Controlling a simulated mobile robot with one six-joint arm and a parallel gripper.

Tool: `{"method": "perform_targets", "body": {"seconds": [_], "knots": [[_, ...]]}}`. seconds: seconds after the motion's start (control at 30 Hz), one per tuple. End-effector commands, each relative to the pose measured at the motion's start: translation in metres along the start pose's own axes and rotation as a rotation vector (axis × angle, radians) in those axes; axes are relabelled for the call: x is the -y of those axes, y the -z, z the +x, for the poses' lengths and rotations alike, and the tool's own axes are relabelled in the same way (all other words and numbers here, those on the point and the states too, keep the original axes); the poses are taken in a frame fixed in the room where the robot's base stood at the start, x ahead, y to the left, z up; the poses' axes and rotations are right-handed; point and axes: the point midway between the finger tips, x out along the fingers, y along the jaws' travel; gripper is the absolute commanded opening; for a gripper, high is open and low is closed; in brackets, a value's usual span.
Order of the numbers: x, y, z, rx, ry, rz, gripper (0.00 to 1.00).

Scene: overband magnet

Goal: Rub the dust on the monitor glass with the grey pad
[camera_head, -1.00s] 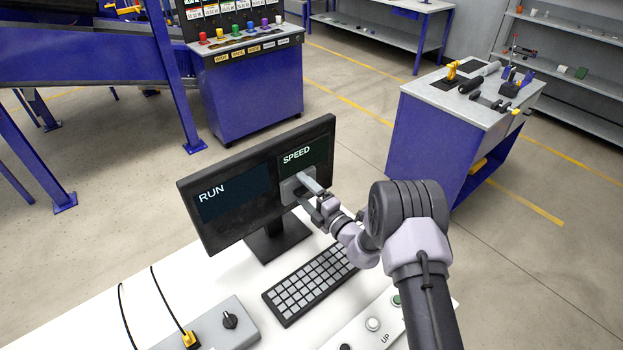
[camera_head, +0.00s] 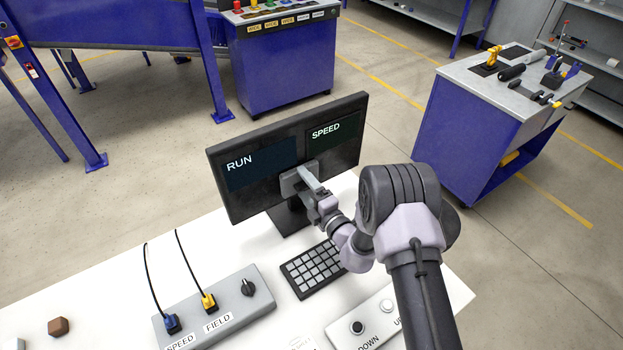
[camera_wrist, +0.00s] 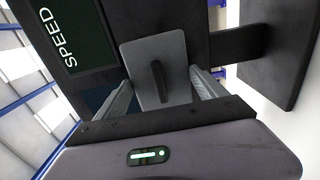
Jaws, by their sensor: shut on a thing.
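The black monitor (camera_head: 345,158) stands on the white desk, with a dark RUN panel (camera_head: 258,172) at left and a green SPEED panel (camera_head: 333,134) at right. My gripper (camera_head: 308,180) is shut on the grey pad (camera_head: 290,184). The pad is at the monitor's front, low near the middle, below and left of the SPEED panel. In the wrist view the grey pad (camera_wrist: 155,48) shows a dark handle between my fingers, and its face lies close over the monitor front. Whether it touches the glass I cannot tell. I cannot make out dust; the pad hides part of the front.
A keypad (camera_head: 313,270) lies on the desk below my arm. A grey box (camera_head: 228,310) with plugged cables and a knob sits at left, and an UP/DOWN button box (camera_head: 372,318) at right. A brown block (camera_head: 58,326) lies far left. A blue workbench (camera_head: 470,140) stands behind at right.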

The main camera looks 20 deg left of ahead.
Motion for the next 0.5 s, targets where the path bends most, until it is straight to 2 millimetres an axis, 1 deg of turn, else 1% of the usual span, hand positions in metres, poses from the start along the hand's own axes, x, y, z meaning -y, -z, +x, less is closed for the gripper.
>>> {"method": "perform_targets", "body": {"seconds": [0.03,0.2,0.37,0.5], "knots": [[0.016,0.007,0.000,-0.003,0.001,0.000,0.22],[0.016,0.025,-0.002,-0.001,0.001,0.000,0.22],[0.017,0.032,-0.002,0.000,0.001,0.001,0.22],[0.016,0.047,-0.001,-0.001,0.001,0.001,0.22]]}}
